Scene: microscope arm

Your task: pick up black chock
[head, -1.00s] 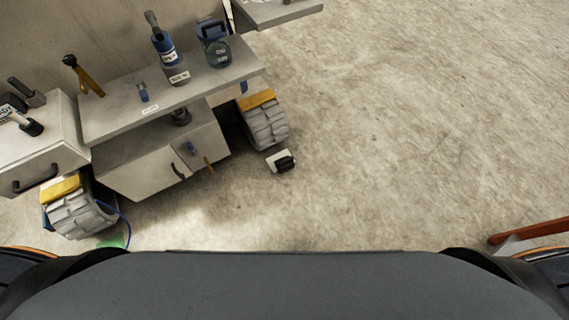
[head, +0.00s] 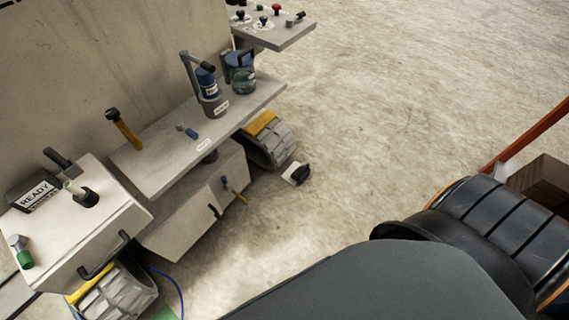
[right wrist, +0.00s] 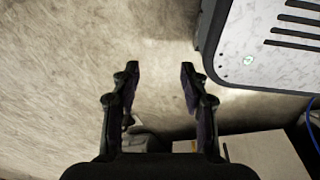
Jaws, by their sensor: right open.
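The black chock (head: 303,173) lies on the floor beside the cart's far wheel in the head view. A white block-like part (head: 290,175) sits against its left side. I cannot clearly make the chock out in the right wrist view. My right gripper (right wrist: 160,72) is open and empty in the right wrist view, its two fingers apart over bare floor. Neither gripper shows in the head view.
The cart's shelf (head: 165,165) carries bottles and tools. Its ribbed wheel (head: 275,148) has a yellow cover. A white drawer unit (head: 105,225) stands at left. A red-orange bar (head: 530,132) rises at right. Floor right of the chock is clear.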

